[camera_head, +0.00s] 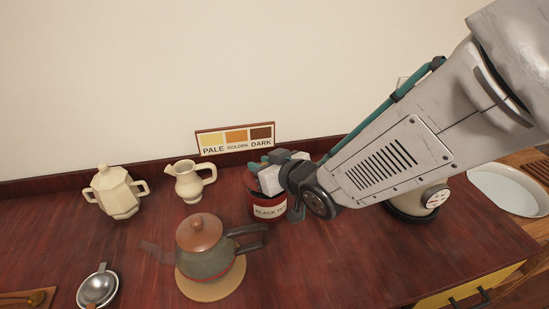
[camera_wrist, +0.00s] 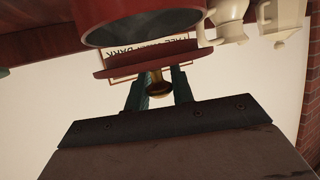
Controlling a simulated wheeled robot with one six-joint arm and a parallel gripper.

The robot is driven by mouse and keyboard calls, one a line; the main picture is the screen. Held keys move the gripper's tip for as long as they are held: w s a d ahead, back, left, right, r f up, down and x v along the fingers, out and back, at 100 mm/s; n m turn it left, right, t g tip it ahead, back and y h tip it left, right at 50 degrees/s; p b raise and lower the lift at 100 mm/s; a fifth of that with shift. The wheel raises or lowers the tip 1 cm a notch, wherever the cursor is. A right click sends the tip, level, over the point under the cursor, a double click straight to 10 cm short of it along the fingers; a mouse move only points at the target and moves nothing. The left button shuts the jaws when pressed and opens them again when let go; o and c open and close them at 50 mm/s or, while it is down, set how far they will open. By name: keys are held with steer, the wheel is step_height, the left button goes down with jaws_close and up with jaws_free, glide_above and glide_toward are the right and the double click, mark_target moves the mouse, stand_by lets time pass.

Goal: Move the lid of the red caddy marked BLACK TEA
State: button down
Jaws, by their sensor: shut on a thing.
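The red caddy marked BLACK TEA (camera_head: 268,211) stands on the dark red wooden top, partly behind my gripper in the head view. In the wrist view the caddy (camera_wrist: 98,14) shows its dark open mouth. My gripper (camera_wrist: 158,88) is shut on the brass knob (camera_wrist: 158,90) of the red lid (camera_wrist: 150,62). The lid is off the caddy's mouth, and a gap appears between lid and rim at the right in the wrist view. In the head view my gripper (camera_head: 259,167) is over the caddy's back left side, and the lid is mostly hidden.
A teapot with a copper-coloured lid (camera_head: 205,258) stands on a round mat (camera_head: 211,289) in front of the caddy. A cream jug (camera_head: 188,183) and a lidded cream pot (camera_head: 116,194) are left. A PALE/GOLDEN/DARK sign (camera_head: 236,139) is behind. A strainer (camera_head: 98,288) lies front left.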

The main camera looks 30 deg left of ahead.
steer(key=shift+f, duration=0.45)
steer(key=shift+f, duration=0.1)
steer(key=shift+f, duration=0.5)
steer(key=c, duration=1.2)
jaws_free()
steer(key=shift+r, duration=0.1)
steer(key=shift+r, duration=0.3)
steer(key=v, duration=1.2)
steer(key=shift+s+r, duration=0.1)
steer(key=shift+r, duration=0.2)
